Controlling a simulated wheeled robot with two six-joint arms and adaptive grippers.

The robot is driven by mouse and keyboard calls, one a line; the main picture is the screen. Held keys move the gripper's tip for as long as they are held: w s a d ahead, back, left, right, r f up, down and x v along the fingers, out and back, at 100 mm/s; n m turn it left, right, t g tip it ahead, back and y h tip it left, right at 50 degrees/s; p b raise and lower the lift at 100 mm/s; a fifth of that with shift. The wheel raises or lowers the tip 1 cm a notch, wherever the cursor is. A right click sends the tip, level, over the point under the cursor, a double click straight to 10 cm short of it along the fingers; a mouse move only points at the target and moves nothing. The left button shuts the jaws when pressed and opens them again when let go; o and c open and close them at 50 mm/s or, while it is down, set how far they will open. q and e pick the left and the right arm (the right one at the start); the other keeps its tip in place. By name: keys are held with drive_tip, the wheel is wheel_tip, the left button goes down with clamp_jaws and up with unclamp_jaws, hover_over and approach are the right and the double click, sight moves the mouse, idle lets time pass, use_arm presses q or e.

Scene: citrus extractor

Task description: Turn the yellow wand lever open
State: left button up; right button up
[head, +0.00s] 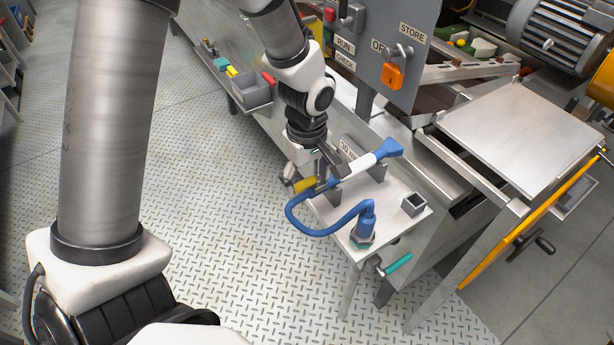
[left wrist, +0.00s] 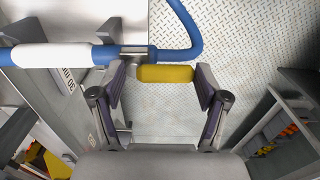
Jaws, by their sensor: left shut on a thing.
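The wand (head: 356,166) has a white grip and a blue flared nozzle and rests across the small metal shelf (head: 402,222). In the left wrist view the wand (left wrist: 50,56) runs in from the left edge. Its yellow lever (head: 304,184) sits at the hose end; in the left wrist view the lever (left wrist: 166,73) lies crosswise between my fingers. My left gripper (head: 316,172) is shut on the yellow lever, with one finger at each end in the left wrist view (left wrist: 161,84). My right gripper is not in view.
A blue hose (head: 318,231) loops from the wand to a blue fitting on the shelf. A grey control panel (head: 383,45) with an orange padlock (head: 392,76) stands behind. The tread-plate floor (head: 240,235) is open.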

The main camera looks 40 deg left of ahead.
sight(307, 182)
use_arm(q)
drive_tip(key=o, duration=1.2)
drive_tip(key=shift+a, duration=0.1)
drive_tip(key=shift+c, duration=0.2)
wheel_tip(307, 182, up, 12)
drive_tip(key=shift+f, duration=0.1)
